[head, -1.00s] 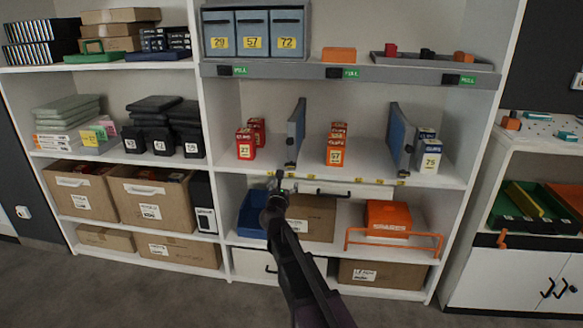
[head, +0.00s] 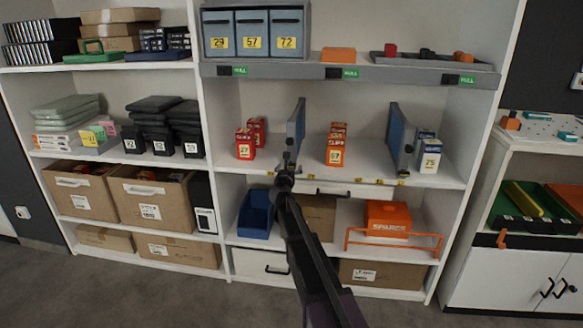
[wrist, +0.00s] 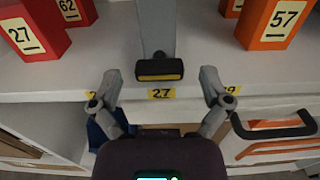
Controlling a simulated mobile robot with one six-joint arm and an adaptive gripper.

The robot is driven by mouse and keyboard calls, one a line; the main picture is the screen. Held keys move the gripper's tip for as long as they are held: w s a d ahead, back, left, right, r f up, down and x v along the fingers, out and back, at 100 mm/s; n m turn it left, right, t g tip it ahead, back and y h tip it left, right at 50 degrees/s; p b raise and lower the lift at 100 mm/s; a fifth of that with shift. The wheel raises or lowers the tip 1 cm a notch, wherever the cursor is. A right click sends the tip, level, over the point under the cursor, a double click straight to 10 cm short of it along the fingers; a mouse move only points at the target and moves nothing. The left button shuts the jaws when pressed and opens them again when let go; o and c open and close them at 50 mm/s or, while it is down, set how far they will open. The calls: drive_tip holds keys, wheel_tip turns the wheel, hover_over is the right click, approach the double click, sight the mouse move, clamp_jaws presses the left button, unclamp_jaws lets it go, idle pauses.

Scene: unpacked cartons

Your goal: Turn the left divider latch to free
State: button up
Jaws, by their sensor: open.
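The left divider (head: 297,128) is a blue-grey upright panel on the middle shelf. In the wrist view the divider (wrist: 158,28) ends at the front in a dark latch (wrist: 160,70) with a yellow bar lying crosswise. My gripper (wrist: 160,82) is open, with one finger to each side of the latch and nothing between them. The fingers look apart from the latch. In the head view my gripper (head: 288,163) is at the front edge of the shelf and hides the latch.
Red boxes (head: 245,146) stand left of the divider and orange boxes (head: 336,148) right of it. The right divider (head: 399,135) stands farther right. A yellow label reading 27 (wrist: 161,93) is on the shelf edge. A blue bin (head: 255,216) sits below.

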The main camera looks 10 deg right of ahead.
drive_tip(key=shift+w+d, duration=0.1)
drive_tip(key=shift+w, duration=0.25)
